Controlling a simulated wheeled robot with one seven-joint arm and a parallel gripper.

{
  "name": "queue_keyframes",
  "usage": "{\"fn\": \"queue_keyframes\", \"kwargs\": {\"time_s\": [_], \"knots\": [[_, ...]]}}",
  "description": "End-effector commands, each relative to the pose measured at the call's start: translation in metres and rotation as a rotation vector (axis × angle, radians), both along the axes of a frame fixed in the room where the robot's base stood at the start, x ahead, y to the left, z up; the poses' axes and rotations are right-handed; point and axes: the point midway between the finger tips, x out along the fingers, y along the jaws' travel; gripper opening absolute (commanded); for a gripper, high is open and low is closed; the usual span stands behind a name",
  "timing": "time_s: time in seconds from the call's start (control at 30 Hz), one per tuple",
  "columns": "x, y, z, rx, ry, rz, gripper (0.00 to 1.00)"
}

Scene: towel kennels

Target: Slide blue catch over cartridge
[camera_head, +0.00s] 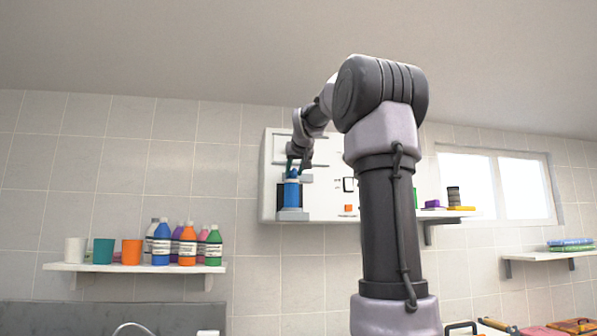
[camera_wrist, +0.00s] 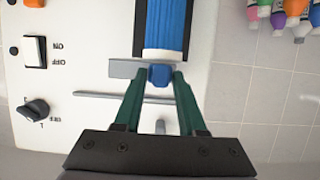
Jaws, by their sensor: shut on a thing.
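The blue catch (camera_wrist: 160,76) is a small blue block at the end of the cartridge in the wrist view. The green fingers of my gripper (camera_wrist: 160,82) are shut on it, one on each side. The cartridge (camera_wrist: 168,25) is a blue ribbed cylinder with a white end band, set in a dark recess of the white wall unit. It also shows in the head view (camera_head: 291,194). A grey plate (camera_wrist: 123,68) lies beside the catch. In the head view my gripper (camera_head: 298,168) is just above the cartridge, and the catch is too small to make out clearly.
The white wall unit (camera_head: 318,203) carries a rocker switch (camera_wrist: 34,52) and a black knob (camera_wrist: 36,109). A shelf (camera_head: 135,267) at left holds cups and several bottles. My arm hides the unit's right part. The wall between shelf and unit is clear.

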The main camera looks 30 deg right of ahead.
Motion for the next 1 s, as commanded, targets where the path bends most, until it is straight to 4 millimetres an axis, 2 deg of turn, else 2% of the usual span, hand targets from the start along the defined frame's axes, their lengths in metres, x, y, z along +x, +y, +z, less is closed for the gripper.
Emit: {"fn": "queue_keyframes", "kwargs": {"time_s": [0.2, 0.23, 0.27, 0.67, 0.77, 1.0], "knots": [[0.001, 0.003, 0.0, 0.002, 0.0, 0.005, 0.0], [0.001, 0.003, 0.0, 0.002, 0.0, 0.005, 0.44], [0.001, 0.003, 0.0, 0.002, 0.0, 0.005, 0.53], [-0.002, 0.002, 0.001, 0.001, -0.001, 0.003, 0.53], [-0.011, 0.005, 0.006, 0.002, -0.003, 0.004, 0.53], [-0.053, 0.017, 0.024, 0.002, -0.004, 0.003, 0.53]]}}
